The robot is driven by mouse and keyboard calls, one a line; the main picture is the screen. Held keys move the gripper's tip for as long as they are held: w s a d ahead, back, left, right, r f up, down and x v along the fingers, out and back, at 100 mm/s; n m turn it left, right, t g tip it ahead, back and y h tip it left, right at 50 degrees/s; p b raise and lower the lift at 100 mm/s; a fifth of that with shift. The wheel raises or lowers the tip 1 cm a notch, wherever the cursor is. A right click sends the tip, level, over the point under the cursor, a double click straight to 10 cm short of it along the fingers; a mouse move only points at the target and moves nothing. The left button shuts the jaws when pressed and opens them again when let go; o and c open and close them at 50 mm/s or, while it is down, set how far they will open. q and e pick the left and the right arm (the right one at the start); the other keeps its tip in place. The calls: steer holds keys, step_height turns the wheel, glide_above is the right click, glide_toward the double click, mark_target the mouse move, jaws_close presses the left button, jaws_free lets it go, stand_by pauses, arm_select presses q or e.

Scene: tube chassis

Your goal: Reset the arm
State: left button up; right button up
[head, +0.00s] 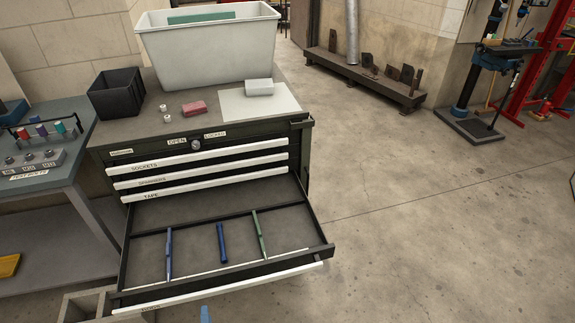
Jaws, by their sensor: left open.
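Only a small blue tip shows at the bottom edge of the head view; it appears to be part of my left gripper (205,314). It is just in front of the open drawer's front edge, and the rest of it is out of the picture. Nothing is seen held in it. My right gripper does not show.
On the cabinet top stand a large white bin (210,55), a black box (116,95), a red block (194,108) and a white box (259,87) on a pale sheet. A grey side table (40,180) stands at left. The floor (430,220) to the right is clear.

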arm_select(q)
steer(key=s+d+f+m+g+h, duration=0.3)
steer(key=d+m+g+h, duration=0.25)
steer(key=d+m, duration=0.2)
steer(key=s+d+f+m+g+h, duration=0.2)
steer(key=d+m+g+h, duration=0.2)
steer(key=d+m+h, duration=0.3)
steer(key=s+a+r+m+g+y, duration=0.3)
steer(key=s+a+m+g+y, duration=0.2)
steer(key=s+m+g, duration=0.3)
steer(key=w+a+r+t+y, duration=0.1)
steer(key=a+r+t+y, duration=0.1)
steer(key=r, duration=0.4)
steer(key=shift+a+r, duration=0.35)
steer(key=shift+a, duration=0.25)
